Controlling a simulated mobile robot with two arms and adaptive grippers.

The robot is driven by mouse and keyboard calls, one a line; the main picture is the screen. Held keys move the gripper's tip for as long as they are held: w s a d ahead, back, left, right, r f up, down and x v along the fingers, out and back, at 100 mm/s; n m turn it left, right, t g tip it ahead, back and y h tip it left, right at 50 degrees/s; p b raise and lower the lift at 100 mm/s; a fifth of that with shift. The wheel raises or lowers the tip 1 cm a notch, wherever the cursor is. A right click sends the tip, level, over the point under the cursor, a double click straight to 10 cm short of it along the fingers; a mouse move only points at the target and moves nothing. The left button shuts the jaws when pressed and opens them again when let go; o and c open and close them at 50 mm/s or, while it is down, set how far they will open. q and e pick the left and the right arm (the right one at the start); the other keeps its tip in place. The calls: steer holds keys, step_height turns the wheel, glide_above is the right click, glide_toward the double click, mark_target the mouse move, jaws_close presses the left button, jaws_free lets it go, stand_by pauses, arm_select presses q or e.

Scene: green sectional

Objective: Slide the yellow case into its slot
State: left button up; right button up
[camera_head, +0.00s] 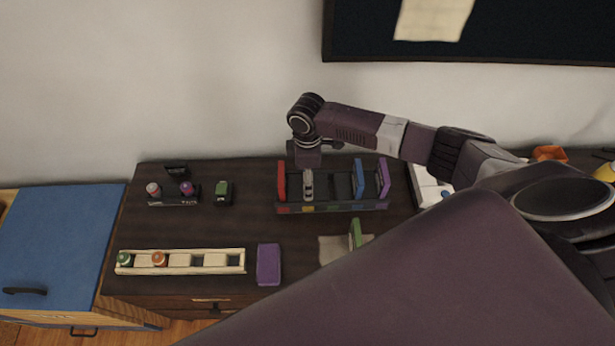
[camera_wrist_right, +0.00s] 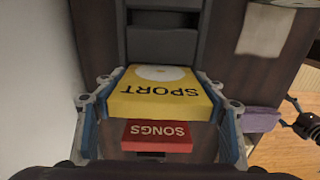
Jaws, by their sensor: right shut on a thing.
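My right gripper (camera_head: 308,160) reaches in over the dark rack (camera_head: 335,207) at the back of the dresser. In the right wrist view it (camera_wrist_right: 165,100) is shut on the yellow case (camera_wrist_right: 165,92), marked SPORT, with a finger on each side. The red case (camera_wrist_right: 156,137), marked SONGS, shows just below it; in the head view the red case (camera_head: 281,181) stands at the rack's left end. The yellow case's lower end is hidden, so its seating cannot be told. Blue (camera_head: 358,179) and purple (camera_head: 384,178) cases stand farther right. A dark jointed part at the wrist view's right edge may be my left gripper.
A green case (camera_head: 355,234) stands on a beige mat (camera_head: 330,249) in front of the rack. A purple block (camera_head: 268,265) lies left of it. A pale tray (camera_head: 208,269) and small dark holder (camera_head: 172,200) stand at left. The wall is close behind.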

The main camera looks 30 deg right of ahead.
steer(key=shift+f+b, duration=0.55)
steer(key=shift+f, duration=0.45)
steer(key=o, duration=1.3)
steer(key=shift+c, duration=0.2)
steer(key=shift+r, duration=0.25)
step_height(320, 180, up, 12)
steer(key=shift+f, duration=0.2)
steer(key=shift+f, duration=0.1)
